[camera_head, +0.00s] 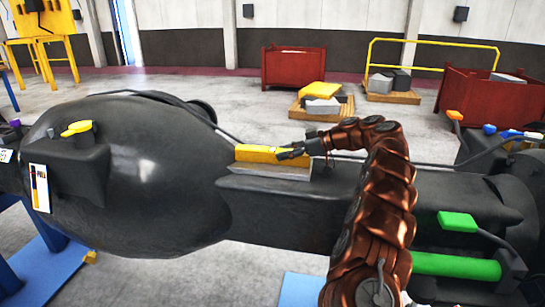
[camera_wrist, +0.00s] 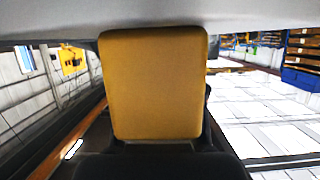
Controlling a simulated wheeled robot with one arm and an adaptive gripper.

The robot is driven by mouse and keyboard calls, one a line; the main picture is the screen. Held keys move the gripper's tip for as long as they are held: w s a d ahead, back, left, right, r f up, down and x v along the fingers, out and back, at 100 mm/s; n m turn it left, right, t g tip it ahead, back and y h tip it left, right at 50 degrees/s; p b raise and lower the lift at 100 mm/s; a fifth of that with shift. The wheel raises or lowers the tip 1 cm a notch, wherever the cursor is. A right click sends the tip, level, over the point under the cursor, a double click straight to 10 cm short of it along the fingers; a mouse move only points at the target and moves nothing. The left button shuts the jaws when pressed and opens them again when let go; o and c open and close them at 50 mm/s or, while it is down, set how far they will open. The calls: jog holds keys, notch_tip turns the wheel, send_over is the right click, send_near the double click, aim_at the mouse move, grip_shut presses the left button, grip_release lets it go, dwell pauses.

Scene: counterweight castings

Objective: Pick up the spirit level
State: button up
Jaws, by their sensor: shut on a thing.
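The spirit level, a yellow bar (camera_head: 256,154), is at the pale grey ledge on top of the dark casting (camera_head: 150,190) in the head view. My gripper (camera_head: 289,153) is at its right part and shut on it. In the wrist view the yellow body (camera_wrist: 153,85) fills the middle, close to the camera, between a pale grey surface above and dark parts below. The fingers hide part of the level. I cannot tell whether it touches the ledge.
A green-capped lever (camera_head: 457,221) and a green cylinder (camera_head: 455,265) are at the right. A yellow knob (camera_head: 76,128) stands on the casting's left. Red bins (camera_head: 293,66) and loaded pallets (camera_head: 322,106) stand on the floor behind. A hose runs along the casting.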

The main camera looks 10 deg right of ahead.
grip_shut()
jog(key=shift+r, duration=0.1)
